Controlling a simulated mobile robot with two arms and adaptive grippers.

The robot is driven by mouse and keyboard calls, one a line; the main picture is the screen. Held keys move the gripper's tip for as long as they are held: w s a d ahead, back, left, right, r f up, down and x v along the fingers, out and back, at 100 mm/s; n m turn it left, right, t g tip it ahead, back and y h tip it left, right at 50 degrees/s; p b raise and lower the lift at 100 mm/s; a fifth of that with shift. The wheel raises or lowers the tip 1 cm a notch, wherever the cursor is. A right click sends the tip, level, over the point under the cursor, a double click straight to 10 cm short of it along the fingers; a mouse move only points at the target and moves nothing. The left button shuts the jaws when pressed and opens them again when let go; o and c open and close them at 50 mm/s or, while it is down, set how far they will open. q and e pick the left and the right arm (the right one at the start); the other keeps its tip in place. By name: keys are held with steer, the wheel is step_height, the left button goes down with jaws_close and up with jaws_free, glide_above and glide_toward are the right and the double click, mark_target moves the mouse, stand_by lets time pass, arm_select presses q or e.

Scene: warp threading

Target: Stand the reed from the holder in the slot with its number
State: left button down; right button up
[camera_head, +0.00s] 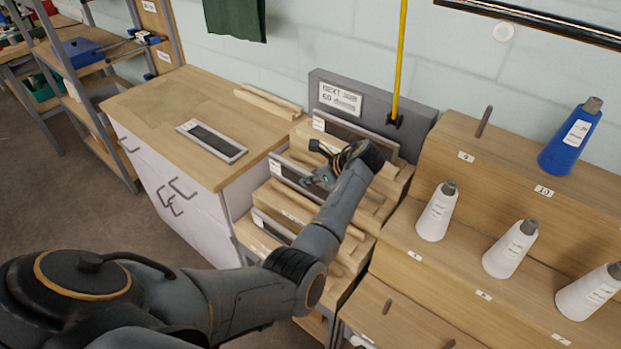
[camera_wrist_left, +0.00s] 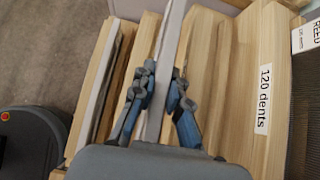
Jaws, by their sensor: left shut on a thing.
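My left gripper (camera_head: 322,164) is over the stepped wooden rack (camera_head: 388,188) in the head view. In the left wrist view my left gripper (camera_wrist_left: 160,88) is shut on a thin, light grey reed (camera_wrist_left: 168,50) that runs edge-on between its fingers, above the grooved wood. I cannot tell whether its lower edge is in a slot. A "120 dents" label (camera_wrist_left: 264,98) is on the wood to the right. Another reed (camera_wrist_left: 102,85) stands in a groove to the left. A dark reed with a white label (camera_head: 350,136) is on the top step below a sign (camera_head: 340,98). My right gripper is not in view.
A framed reed (camera_head: 212,141) lies flat on the cabinet top (camera_head: 150,92), which has free room around it. White cones (camera_head: 437,212) and a blue cone (camera_head: 571,138) stand on the stepped stand at the right.

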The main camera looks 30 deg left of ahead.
mark_target(310, 196)
arm_select(q)
steer(key=shift+f+b, duration=0.95)
step_height(310, 196, down, 2)
steer(key=b, duration=0.3)
steer(key=shift+f, duration=1.7)
steer(key=shift+f, duration=0.65)
